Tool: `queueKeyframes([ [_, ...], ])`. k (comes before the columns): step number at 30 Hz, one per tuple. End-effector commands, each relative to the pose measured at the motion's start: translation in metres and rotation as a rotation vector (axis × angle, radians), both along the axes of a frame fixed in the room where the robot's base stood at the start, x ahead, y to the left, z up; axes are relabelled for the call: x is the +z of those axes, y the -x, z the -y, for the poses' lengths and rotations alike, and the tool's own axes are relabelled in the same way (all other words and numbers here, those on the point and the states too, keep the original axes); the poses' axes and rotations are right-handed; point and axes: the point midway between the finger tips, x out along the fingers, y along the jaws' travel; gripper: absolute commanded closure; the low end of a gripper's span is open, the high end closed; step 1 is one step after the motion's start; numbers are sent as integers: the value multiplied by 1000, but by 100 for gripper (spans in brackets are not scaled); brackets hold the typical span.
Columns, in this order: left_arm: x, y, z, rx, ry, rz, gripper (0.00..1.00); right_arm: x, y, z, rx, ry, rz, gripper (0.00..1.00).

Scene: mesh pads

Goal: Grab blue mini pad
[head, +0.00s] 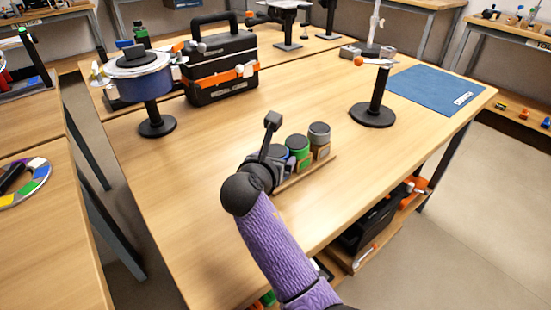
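A row of round mini pads stands on small blocks on a wooden strip (307,173) near the middle of the table. The blue mini pad (282,151) is at the left of the row, mostly hidden behind my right gripper. A green pad (299,146) is beside it, and a grey pad (319,132) is at the right end. My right gripper (270,168) is at the left end of the row, in front of the blue pad. Its fingers are hidden or too small to tell whether they hold anything. My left gripper is not in view.
A black toolbox (222,68) and a round blue drum on a stand (142,80) are at the back left. A black stand (373,108) and a blue mat (435,88) are at the right. The table's middle behind the row is clear.

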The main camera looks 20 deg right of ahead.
Motion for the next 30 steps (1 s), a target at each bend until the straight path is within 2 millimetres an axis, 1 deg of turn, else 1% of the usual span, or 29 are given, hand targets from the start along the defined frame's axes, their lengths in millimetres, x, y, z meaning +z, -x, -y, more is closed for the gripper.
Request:
queueKeyframes([
  [1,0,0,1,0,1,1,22,0,0,0,0,0,0,23],
  [2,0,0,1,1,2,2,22,0,0,0,0,0,0,30],
  [3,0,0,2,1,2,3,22,0,0,0,0,0,0,38],
  [5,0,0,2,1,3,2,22,0,0,0,0,0,0,51],
  [6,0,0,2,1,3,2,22,0,0,0,0,0,0,59],
  [8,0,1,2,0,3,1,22,0,0,0,0,0,0,72],
  [9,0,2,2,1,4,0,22,0,0,0,0,0,0,80],
  [10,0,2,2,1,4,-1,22,0,0,0,0,0,0,84],
  [15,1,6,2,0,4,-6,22,0,0,0,0,0,0,85],
  [17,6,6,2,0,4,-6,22,7,0,0,0,0,2,85],
  [24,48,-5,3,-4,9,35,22,75,0,0,-2,1,8,85],
  [27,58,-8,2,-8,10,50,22,93,0,0,-1,2,6,85],
  [30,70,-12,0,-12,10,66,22,108,1,1,0,1,5,85],
])
